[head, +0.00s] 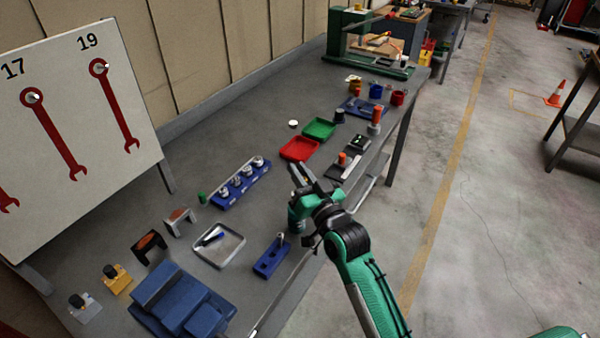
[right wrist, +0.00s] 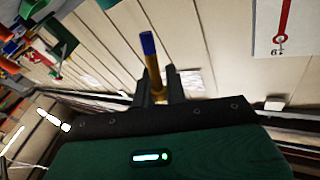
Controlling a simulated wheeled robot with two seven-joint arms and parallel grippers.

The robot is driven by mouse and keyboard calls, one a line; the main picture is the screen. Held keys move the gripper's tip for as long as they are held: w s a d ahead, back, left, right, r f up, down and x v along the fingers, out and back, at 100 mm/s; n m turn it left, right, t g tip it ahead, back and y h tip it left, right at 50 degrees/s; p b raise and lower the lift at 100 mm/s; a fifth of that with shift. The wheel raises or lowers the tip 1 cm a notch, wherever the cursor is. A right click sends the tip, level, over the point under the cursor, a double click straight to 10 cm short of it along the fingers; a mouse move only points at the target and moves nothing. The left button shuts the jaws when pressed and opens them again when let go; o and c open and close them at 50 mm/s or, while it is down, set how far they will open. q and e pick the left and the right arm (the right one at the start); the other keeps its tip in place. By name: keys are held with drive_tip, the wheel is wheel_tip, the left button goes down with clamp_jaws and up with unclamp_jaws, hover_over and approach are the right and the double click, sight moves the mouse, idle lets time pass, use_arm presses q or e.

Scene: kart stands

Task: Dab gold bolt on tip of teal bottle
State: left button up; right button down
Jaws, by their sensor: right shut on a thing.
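My right gripper (head: 300,174) is over the front part of the long grey bench in the head view. In the right wrist view its fingers (right wrist: 158,96) are shut on the gold bolt (right wrist: 154,77), a gold shaft with a blue end that sticks out past the fingertips. The bolt cannot be made out in the head view. A small green cylinder (head: 202,197) stands on the bench left of the gripper, apart from it; I cannot tell whether it is the teal bottle. My left gripper is not in view.
A blue rack (head: 226,198) with several metal pieces, a red tray (head: 299,148) and a green tray (head: 319,129) lie near the gripper. A white-rimmed tray (head: 240,249) and a blue block (head: 268,262) are nearer. A wrench board (head: 70,120) stands at left.

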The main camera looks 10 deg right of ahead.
wheel_tip(320, 180, up, 4)
drive_tip(key=p, duration=0.3)
drive_tip(key=shift+r+p, duration=0.25)
drive_tip(key=shift+p, duration=0.1)
idle(0.3)
